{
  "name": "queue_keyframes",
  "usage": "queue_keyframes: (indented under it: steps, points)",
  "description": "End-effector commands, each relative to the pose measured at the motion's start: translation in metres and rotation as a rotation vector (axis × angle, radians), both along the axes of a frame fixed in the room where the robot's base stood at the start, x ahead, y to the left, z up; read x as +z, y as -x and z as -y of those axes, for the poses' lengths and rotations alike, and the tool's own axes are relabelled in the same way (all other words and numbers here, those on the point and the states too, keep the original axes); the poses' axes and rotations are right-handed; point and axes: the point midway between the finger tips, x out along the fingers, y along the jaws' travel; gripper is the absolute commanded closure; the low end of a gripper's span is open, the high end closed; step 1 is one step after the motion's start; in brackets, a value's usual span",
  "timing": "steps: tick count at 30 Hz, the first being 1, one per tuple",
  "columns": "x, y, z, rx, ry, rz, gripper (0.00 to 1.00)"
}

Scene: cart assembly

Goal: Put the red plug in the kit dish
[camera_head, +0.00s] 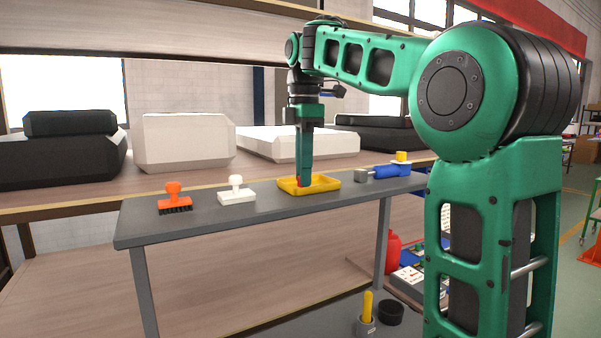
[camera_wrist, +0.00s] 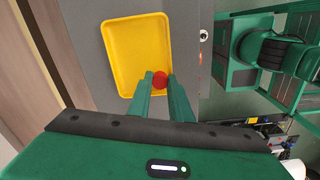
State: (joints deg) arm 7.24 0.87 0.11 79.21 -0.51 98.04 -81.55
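The kit dish is a shallow yellow tray (camera_head: 326,183) on the grey bench; it also shows in the wrist view (camera_wrist: 135,45), empty apart from the lower right corner. My gripper (camera_head: 305,184) points straight down at the dish's left part. In the wrist view my gripper's fingertips (camera_wrist: 160,77) are either side of the red plug (camera_wrist: 160,81), close against it, over the dish's lower right corner. A bit of red shows beside the fingertips in the head view. I cannot tell whether the plug touches the dish floor.
On the grey bench (camera_head: 260,213) stand an orange brush (camera_head: 174,198) and a white-handled block (camera_head: 236,193) to the left, and a blue tool (camera_head: 386,171) to the right. Several black and white cases (camera_head: 185,141) stand on the wooden bench behind.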

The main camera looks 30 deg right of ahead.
Motion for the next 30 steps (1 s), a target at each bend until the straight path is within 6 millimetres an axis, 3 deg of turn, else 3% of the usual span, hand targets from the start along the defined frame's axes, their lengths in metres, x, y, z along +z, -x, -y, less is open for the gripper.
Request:
queue_keyframes:
  steps: [1,3,14,30]
  points:
    - [0.0,0.0,0.0,0.0,0.0,0.0,0.72]
    - [0.0,0.0,0.0,0.0,0.0,0.0,0.63]
    - [0.005,0.0,0.001,-0.001,0.0,0.001,0.63]
    - [0.072,0.001,0.001,-0.001,0.0,0.001,0.63]
